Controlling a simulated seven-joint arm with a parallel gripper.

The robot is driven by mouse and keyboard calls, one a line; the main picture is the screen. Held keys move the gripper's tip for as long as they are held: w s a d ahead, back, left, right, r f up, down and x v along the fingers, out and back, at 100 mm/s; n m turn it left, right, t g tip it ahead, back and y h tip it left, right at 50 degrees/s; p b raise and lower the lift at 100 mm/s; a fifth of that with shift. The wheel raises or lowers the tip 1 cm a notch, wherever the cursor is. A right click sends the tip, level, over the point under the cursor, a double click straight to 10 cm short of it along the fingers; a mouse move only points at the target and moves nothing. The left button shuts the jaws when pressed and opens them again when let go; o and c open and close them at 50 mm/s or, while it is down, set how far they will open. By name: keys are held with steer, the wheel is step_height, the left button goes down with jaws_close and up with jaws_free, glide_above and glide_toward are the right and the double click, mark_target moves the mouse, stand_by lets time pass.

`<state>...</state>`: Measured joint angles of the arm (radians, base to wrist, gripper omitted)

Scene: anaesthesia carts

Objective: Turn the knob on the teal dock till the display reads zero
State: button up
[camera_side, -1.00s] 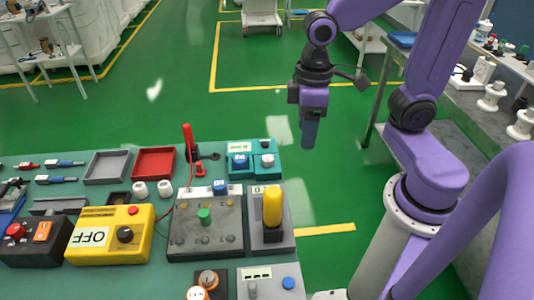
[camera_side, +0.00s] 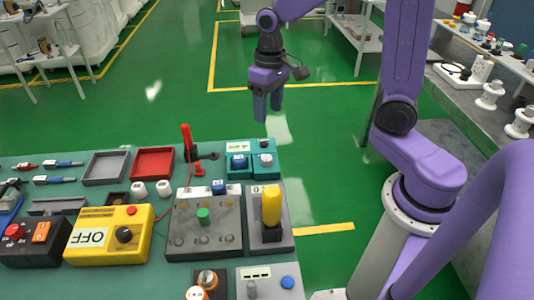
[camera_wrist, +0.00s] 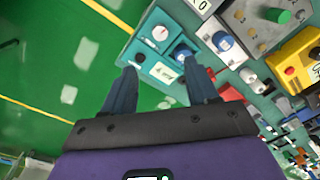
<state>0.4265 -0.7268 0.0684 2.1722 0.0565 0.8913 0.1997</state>
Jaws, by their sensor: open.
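The teal dock (camera_side: 253,173) stands at the back right edge of the bench in the side view. It carries a small pale display with green marks (camera_side: 238,146), a blue knob or block (camera_side: 238,161) and a white knob (camera_side: 266,160). The dock also shows in the wrist view (camera_wrist: 140,47), with the white knob (camera_wrist: 160,33), blue piece (camera_wrist: 183,54) and display (camera_wrist: 163,72). The display's figures are too small to read. My gripper (camera_side: 268,110) is open and empty, pointing down above and behind the dock, apart from it. Its fingers (camera_wrist: 159,65) frame the display's side in the wrist view.
In front of the dock stand a grey box with an upright yellow handle (camera_side: 271,206) and a grey panel with a green knob (camera_side: 203,215). A red lever (camera_side: 187,140) stands left of the dock. A yellow box (camera_side: 110,245) is farther left. Green floor lies behind.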

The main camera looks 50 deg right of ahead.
mark_target(267, 158)
steer(key=f, duration=1.5)
steer(key=shift+a, duration=0.35)
steer(key=c, duration=1.1)
